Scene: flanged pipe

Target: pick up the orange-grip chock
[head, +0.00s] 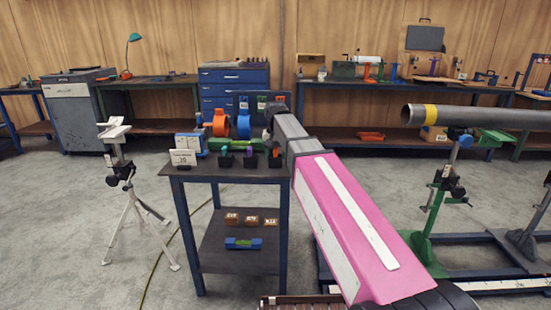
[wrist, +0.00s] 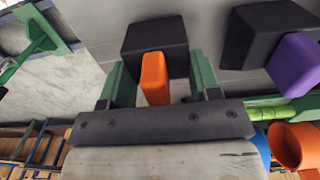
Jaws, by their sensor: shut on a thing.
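The orange-grip chock shows in the wrist view as a black block (wrist: 155,38) with an orange grip (wrist: 154,80) standing out toward the camera. My gripper (wrist: 160,72) has its two green fingers on either side of the chock and is shut on it. Whether the chock's underside touches the surface behind it is not clear. In the head view my arm (head: 345,225) reaches over the small dark table (head: 185,172) and hides part of its right side.
A second black chock with a purple grip (wrist: 297,62) is close on the right in the wrist view. An orange ring-shaped part (head: 220,123) and a blue one (head: 243,125) stand at the table's back. A pipe (head: 480,117) lies on stands at right.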

